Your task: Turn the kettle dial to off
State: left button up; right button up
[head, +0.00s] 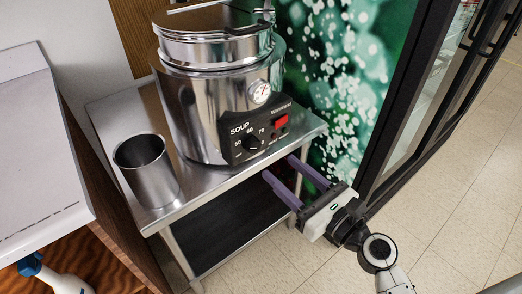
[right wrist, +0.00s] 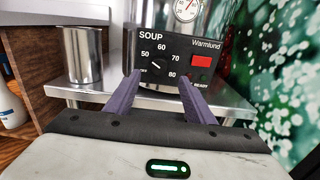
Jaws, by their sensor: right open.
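The steel soup kettle (head: 205,110) stands on a metal table. My left gripper is not in view.
A steel canister (head: 148,172) stands left of the kettle on the steel table (head: 107,117). A round thermometer gauge (head: 260,92) and a red display (head: 281,121) sit near the dial. A black-framed glass door stands at the right; the floor before it is clear.

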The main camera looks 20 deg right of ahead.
aim_at(256, 147)
jog(key=x, duration=0.9)
jog(key=shift+p, duration=0.3)
jog(key=shift+c, duration=0.7)
jog(key=c, duration=0.9)
jog(key=shift+s+f, duration=0.1)
